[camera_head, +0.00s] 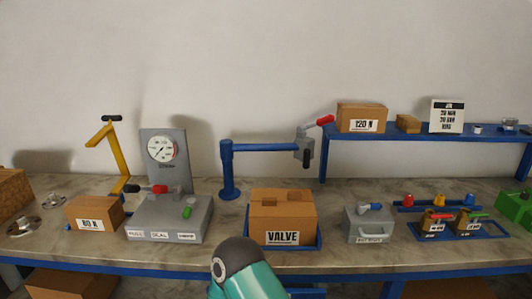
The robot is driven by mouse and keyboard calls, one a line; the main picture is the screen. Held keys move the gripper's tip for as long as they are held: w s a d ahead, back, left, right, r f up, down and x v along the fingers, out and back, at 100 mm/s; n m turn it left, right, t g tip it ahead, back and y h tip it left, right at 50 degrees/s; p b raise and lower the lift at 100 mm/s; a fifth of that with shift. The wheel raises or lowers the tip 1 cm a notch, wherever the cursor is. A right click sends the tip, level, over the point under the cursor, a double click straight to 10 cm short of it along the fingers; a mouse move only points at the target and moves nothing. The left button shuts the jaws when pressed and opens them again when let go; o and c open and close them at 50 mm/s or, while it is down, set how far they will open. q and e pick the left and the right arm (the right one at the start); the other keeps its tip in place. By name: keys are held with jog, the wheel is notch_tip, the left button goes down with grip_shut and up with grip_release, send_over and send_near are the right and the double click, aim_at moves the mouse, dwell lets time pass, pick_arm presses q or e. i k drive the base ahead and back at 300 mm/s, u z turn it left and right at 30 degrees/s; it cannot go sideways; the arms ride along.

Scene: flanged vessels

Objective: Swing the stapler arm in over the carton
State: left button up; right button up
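The stapler arm is a blue horizontal bar (265,147) on a blue post (228,172) behind and left of the carton. Its grey stapler head (304,146), with a red handle (325,120) and a black grip, hangs at the right end of the bar. In the picture the head is above the carton's right edge and appears to be behind it. The brown carton labelled VALVE (283,212) sits in a blue tray (283,247) near the front of the bench. Neither gripper is in view. Only a teal and dark link of mine shows at the bottom centre.
A grey gauge stand (168,205) with a red lever is left of the post, beside a carton (96,213) and a yellow stand (112,160). A grey handled box (369,223) is right of the tray. A blue shelf (420,133) stands at the back right.

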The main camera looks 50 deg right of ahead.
aim_at(304, 146)
jog(key=k, duration=1.6)
jog(key=z, duration=0.8)
jog(key=i, duration=1)
jog(key=z, duration=0.05)
